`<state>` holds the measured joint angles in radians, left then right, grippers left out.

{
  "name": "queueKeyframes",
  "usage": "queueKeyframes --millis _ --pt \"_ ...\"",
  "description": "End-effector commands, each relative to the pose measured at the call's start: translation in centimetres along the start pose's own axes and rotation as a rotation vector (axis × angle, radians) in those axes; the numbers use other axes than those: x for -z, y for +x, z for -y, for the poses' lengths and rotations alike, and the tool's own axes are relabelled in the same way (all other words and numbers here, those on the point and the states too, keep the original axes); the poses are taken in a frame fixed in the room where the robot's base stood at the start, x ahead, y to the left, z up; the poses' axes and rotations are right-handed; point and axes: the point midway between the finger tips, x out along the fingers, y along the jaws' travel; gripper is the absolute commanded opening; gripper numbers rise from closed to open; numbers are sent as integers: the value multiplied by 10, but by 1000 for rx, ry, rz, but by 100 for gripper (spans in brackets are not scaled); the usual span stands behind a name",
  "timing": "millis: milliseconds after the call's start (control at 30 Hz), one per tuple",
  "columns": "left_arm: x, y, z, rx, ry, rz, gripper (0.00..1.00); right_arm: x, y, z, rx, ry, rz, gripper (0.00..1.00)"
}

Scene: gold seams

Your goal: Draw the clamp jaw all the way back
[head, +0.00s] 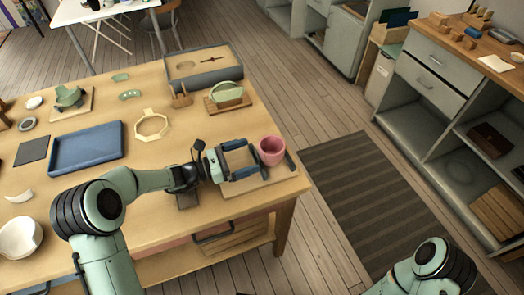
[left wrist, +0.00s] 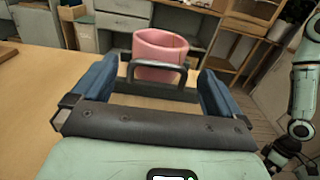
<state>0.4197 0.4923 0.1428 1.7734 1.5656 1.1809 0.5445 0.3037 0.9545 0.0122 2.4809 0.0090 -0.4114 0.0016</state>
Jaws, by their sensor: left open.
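My left gripper (head: 243,159) is open at the near right corner of the wooden table. A pink cup (head: 271,151) stands on a light wooden clamp base (head: 262,184), just beyond the fingertips. A dark upright plate (head: 291,163) stands on the cup's right side. In the left wrist view the blue fingers of my left gripper (left wrist: 157,78) are spread wide. A dark bar handle (left wrist: 156,67) lies between them, in front of the cup (left wrist: 160,50), with a visible gap to each finger.
A blue tray (head: 88,148), a cream ring-shaped frame (head: 151,125), a wooden stand with a green bowl (head: 227,94) and a grey box (head: 203,69) sit on the table. A striped rug (head: 372,200) lies beyond its right edge. A drawer handle (head: 213,236) sticks out at the front.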

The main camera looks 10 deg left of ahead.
Motion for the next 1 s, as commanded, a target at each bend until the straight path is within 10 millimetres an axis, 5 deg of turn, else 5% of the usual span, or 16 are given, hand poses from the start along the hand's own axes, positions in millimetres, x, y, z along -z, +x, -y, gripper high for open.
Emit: queueKeyframes --millis 300,700,900,1000 --pt "0 50 0 1 1 1 100 1 1 0 1 0 -2 100" --pt "0 57 0 0 0 0 100 1 1 0 1 0 -2 100" --pt "0 57 0 0 0 0 38 1 1 0 0 0 -2 100" --pt "0 55 0 -1 0 0 35 0 1 0 0 0 -1 100"
